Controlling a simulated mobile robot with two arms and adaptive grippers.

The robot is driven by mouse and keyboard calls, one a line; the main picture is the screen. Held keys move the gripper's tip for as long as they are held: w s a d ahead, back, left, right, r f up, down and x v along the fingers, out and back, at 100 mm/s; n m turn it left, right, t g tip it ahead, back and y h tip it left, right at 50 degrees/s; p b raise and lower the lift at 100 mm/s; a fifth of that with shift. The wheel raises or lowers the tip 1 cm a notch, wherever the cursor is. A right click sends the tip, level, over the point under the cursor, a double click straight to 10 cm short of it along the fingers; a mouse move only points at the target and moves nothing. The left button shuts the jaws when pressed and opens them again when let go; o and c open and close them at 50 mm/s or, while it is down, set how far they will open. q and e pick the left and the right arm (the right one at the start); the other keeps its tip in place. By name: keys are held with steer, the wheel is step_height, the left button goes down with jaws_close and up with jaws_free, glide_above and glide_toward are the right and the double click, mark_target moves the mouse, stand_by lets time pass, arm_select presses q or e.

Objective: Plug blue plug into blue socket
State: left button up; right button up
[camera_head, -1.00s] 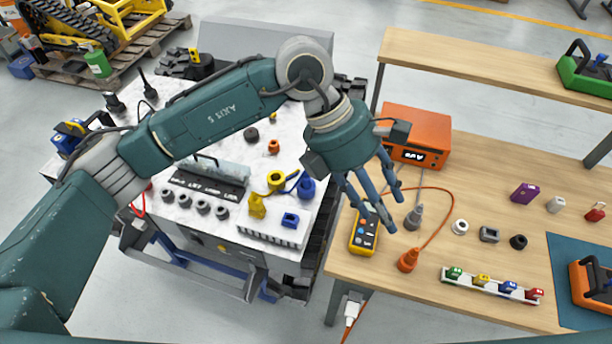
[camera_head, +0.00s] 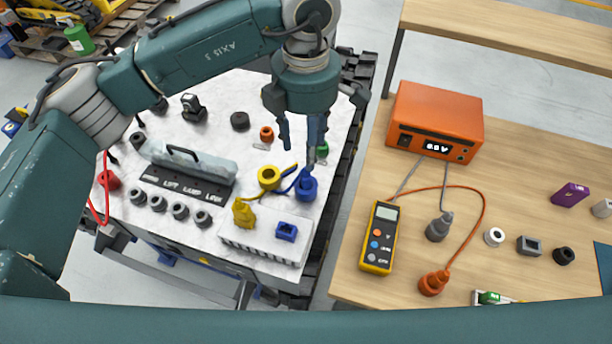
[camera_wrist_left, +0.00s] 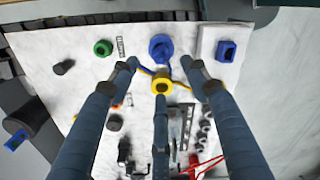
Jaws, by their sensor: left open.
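A blue plug (camera_head: 305,188) with a blue cable sits on the white top of the cart; it also shows in the left wrist view (camera_wrist_left: 161,46). A blue square piece with a dark opening, which looks like the blue socket (camera_head: 287,232), sits on a pale block in front of it; in the left wrist view it is at upper right (camera_wrist_left: 227,49). My left gripper (camera_head: 301,150) is open and empty, fingers pointing down above and just behind the blue plug. In the left wrist view the fingertips (camera_wrist_left: 160,66) frame the space by the plug, apart from it. My right gripper is not seen.
A yellow ring-shaped piece (camera_head: 269,178) lies left of the blue plug, close to its cable. A yellow piece (camera_head: 243,213) stands beside the blue socket. A green piece (camera_head: 322,149) is behind. The wooden table (camera_head: 350,275) holds an orange power unit (camera_head: 437,118) and a multimeter (camera_head: 380,238).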

mark_target(306, 174)
arm_select(q)
step_height(306, 174, down, 5)
steer(key=shift+s+f+p, duration=0.1)
steer(key=shift+f+p, duration=0.05)
steer(key=shift+p, duration=0.45)
step_height(306, 174, down, 4)
steer(key=shift+f+p, duration=0.15)
steer(key=shift+p, duration=0.8)
steer(key=shift+f, duration=0.6)
jaws_close()
